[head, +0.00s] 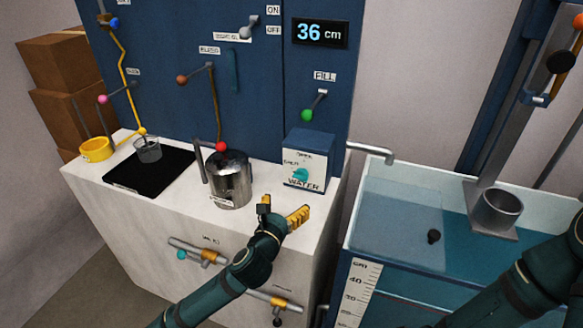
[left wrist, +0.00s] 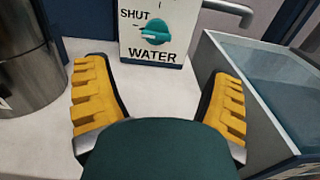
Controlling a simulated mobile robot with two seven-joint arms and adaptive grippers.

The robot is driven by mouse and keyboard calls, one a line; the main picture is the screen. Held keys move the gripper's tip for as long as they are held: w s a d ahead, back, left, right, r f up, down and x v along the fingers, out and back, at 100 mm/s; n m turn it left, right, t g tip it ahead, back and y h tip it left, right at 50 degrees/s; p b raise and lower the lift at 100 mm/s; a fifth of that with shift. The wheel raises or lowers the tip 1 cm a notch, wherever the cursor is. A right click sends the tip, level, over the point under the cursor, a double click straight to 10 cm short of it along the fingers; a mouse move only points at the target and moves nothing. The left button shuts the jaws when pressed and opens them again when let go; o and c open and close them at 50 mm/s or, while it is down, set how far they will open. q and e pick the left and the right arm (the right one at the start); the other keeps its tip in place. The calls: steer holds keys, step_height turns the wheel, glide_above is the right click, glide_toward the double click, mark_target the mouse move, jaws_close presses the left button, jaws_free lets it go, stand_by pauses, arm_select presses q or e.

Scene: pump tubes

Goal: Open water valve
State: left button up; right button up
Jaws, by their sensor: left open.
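The water valve box (head: 307,162) is a blue box with a white front labelled WATER, standing on the white counter. Its teal knob (head: 300,174) is on that front. In the left wrist view the knob (left wrist: 155,31) sits beside the word SHUT, with its bar about level. My left gripper (head: 280,208) is open and empty, with yellow fingers spread, in front of and below the box and apart from the knob. My right arm (head: 540,280) comes in at the lower right; its gripper is not in view.
A metal pot (head: 230,181) stands left of the valve box, close to my left gripper. A spout (head: 371,152) reaches from the counter over the water tank (head: 425,190) at right. A display (head: 320,33) reads 36 cm. Levers hang on the blue panel.

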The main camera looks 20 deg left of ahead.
mark_target(299, 179)
arm_select(q)
steer(key=shift+w+a+f, duration=0.1)
steer(key=shift+w+a, duration=0.2)
steer(key=shift+a, duration=0.05)
steer(key=w, duration=0.4)
steer(key=w+b, duration=0.1)
steer(key=w, duration=0.8)
steer(key=shift+d+b, duration=0.3)
steer(key=shift+d, duration=0.05)
steer(key=c, duration=1.3)
